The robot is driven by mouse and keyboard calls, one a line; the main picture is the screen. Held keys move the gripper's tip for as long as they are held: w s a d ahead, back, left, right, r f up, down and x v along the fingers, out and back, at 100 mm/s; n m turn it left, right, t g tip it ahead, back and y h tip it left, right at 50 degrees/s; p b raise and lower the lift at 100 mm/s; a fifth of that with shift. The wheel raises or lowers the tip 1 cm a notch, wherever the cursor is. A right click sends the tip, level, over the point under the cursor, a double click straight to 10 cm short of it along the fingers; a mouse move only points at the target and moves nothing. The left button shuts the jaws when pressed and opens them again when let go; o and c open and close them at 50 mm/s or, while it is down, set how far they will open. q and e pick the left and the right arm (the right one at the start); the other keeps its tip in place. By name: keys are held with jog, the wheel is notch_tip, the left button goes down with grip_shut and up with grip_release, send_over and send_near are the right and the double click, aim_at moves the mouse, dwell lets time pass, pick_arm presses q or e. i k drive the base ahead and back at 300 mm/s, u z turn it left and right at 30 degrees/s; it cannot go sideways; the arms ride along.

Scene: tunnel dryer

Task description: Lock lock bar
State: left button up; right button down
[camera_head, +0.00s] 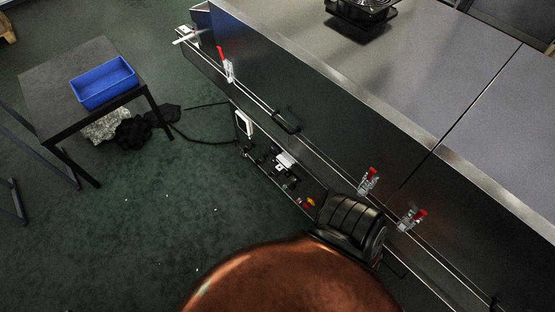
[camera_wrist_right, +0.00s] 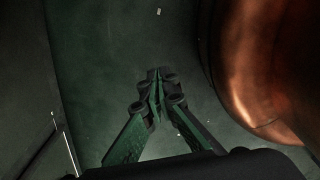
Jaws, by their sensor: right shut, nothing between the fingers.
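The steel tunnel dryer (camera_head: 330,95) runs diagonally across the head view. Along its side edge are toggle clamps with red handles: one at the far end (camera_head: 227,68) and two near me, the first (camera_head: 369,181) and the second (camera_head: 411,219). The far clamp's red handle stands up; the near two point up and right. I cannot tell which part is the lock bar. My right gripper (camera_wrist_right: 157,78) is shut and empty in the right wrist view, over green floor and apart from the dryer. My left gripper is not in view.
A black handle (camera_head: 287,122) sits on the dryer's side, above a control panel (camera_head: 285,160). A black fan unit (camera_head: 362,10) stands on top. At left, a dark table (camera_head: 45,95) holds a blue bin (camera_head: 104,82). Open green floor (camera_head: 150,220) lies between.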

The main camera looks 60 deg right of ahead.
aim_at(290, 186)
jog(key=z, duration=1.15)
jog(key=k, duration=0.9)
jog(key=z, duration=1.1)
jog(key=i, duration=0.5)
